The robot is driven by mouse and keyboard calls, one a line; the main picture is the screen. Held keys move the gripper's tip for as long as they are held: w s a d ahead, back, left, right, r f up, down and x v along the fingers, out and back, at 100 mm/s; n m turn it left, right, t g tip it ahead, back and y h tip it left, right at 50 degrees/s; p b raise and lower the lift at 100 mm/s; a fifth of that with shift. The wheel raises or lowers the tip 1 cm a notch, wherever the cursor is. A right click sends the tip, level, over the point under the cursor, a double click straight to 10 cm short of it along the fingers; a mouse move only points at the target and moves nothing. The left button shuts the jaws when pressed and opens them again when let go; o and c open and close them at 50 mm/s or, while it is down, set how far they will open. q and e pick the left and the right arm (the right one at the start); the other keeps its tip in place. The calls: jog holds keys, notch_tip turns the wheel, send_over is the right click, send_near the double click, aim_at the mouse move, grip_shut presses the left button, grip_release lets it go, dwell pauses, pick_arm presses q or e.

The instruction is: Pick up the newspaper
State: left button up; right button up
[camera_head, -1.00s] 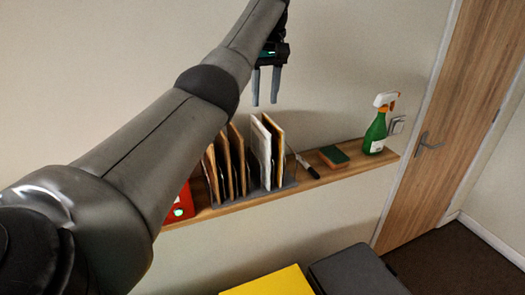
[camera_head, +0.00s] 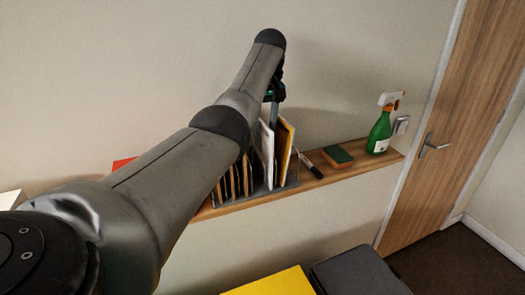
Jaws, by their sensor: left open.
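The newspaper (camera_head: 266,152) looks like a whitish, thin upright sheet in the grey rack (camera_head: 287,189) on the wooden shelf. A tan envelope-like item (camera_head: 285,146) stands just right of it. My left gripper (camera_head: 274,119) is open, fingers pointing down, at the top edges of these two items. My forearm hides part of the gripper, so I cannot tell whether the fingers straddle the newspaper or touch it. My right gripper is not in view.
Several brown folders (camera_head: 238,180) stand left of the newspaper, partly behind my arm. Right of the rack lie a black-and-white pen-like item (camera_head: 310,166) and a green sponge (camera_head: 338,156); a green spray bottle (camera_head: 380,132) stands beyond. Yellow (camera_head: 270,284) and dark grey (camera_head: 355,274) surfaces are below.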

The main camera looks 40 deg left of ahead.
aim_at(262, 136)
pick_arm(q)
jog(key=f, duration=0.2)
jog(key=f+p, duration=0.1)
jog(key=shift+s+a+f, duration=0.1)
jog(key=shift+a, duration=0.15)
jog(key=shift+a+f, duration=0.15)
jog(key=shift+f, duration=0.35)
jog(key=shift+r, duration=0.1)
jog(key=shift+c, duration=0.7)
grip_shut()
